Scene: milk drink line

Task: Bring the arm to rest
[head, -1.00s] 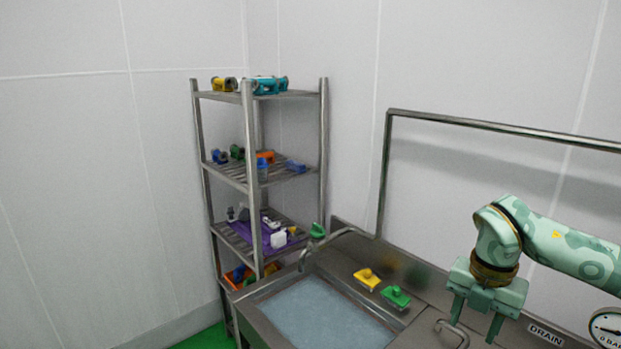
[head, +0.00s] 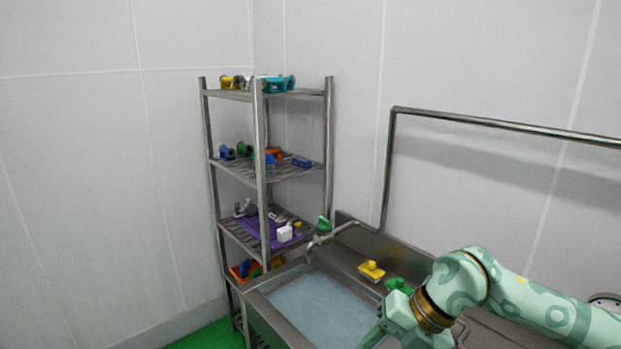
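My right arm (head: 515,300) comes in from the right edge. Its gripper (head: 390,338) hangs over the front right side of the sink (head: 262,318), low in the picture. The fingertips are cut off by the bottom edge, so I cannot tell how far apart they are or whether anything is between them. My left arm and gripper are not in view.
The sink basin holds water (head: 325,308). A yellow brush (head: 371,271) and a partly hidden green brush (head: 398,285) lie on its back ledge, close to my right arm. A metal shelf rack (head: 262,170) with several coloured parts stands left of the sink.

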